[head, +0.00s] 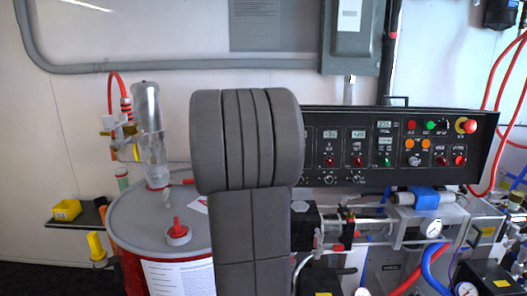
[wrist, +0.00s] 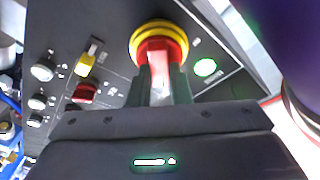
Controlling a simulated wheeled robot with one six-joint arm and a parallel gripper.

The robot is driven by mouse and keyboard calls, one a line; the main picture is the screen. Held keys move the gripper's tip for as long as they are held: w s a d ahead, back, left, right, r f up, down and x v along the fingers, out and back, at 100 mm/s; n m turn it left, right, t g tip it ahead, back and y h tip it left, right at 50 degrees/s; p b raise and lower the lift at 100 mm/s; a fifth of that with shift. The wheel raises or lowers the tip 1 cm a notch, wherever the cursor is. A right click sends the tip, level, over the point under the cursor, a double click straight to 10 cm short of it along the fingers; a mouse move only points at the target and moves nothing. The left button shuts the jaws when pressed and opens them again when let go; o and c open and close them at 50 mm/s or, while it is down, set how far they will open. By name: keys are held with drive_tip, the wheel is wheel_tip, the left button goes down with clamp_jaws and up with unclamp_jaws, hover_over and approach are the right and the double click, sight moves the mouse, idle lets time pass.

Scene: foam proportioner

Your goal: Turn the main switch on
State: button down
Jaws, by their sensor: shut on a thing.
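The main switch (wrist: 164,44) shows in the wrist view as a red knob on a yellow ring, set on a dark panel near its edge. My gripper (wrist: 160,76) is shut on its red handle, with one finger on each side. The handle points down the picture between the fingers. I cannot read from the frames whether the switch is on or off. In the head view my arm stands in front of the left part of the black control panel (head: 310,118), and it hides my gripper and the switch.
A green light (wrist: 205,67) is lit right of the switch. A yellow knob (wrist: 84,64) and a red knob (wrist: 85,92) sit to its left. A red-and-yellow button (head: 466,126) is at the panel's right end. A drum (head: 150,220) stands left of my arm; hoses and gauges crowd the lower right.

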drive_tip(key=c, duration=1.3)
unclamp_jaws()
drive_tip(key=shift+c, duration=0.2)
drive_tip(key=s+a, duration=0.2)
drive_tip(key=s, duration=1.1)
drive_tip(key=shift+s+a, duration=0.25)
drive_tip(key=shift+s, duration=0.05)
drive_tip(key=shift+w, duration=0.15)
drive_tip(key=w+d, duration=0.2)
drive_tip(key=w, duration=1.1)
drive_tip(key=shift+w+d, duration=0.2)
drive_tip(key=shift+d, duration=0.05)
drive_tip(key=shift+s, duration=0.15)
